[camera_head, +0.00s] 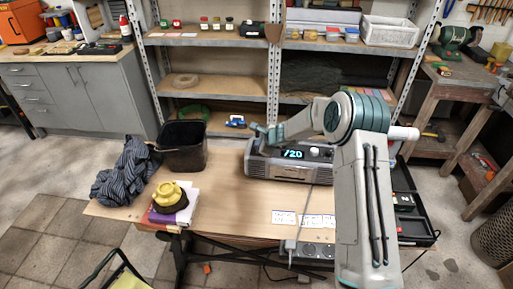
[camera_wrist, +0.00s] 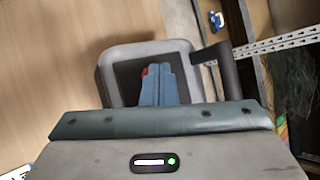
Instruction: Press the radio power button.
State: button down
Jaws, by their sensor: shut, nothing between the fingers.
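The grey radio (camera_head: 279,171) stands on the wooden table, with digits lit on its display and a pale knob to the right. My gripper (camera_head: 256,129) is over the radio's left end, with its fingers shut and empty. In the wrist view, my blue-grey fingers (camera_wrist: 158,70) are together in front of the radio's grey body (camera_wrist: 117,60), which has a dark panel. A small red spot shows at the left of the fingertips; I cannot tell whether it is the power button. Contact with the radio cannot be told. The fingers hide part of its surface.
A black bin (camera_head: 183,148) stands left of the radio. A yellow object (camera_head: 169,196) sits on a purple-and-white box in front, beside a striped cloth (camera_head: 125,172). An open black case (camera_head: 413,232) lies at the right. Metal shelves (camera_head: 274,80) rise behind.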

jog(key=shift+r+p, duration=0.7)
jog(key=shift+r, duration=0.15)
jog(key=shift+r+p, duration=2.1)
jog(key=shift+r, duration=0.35)
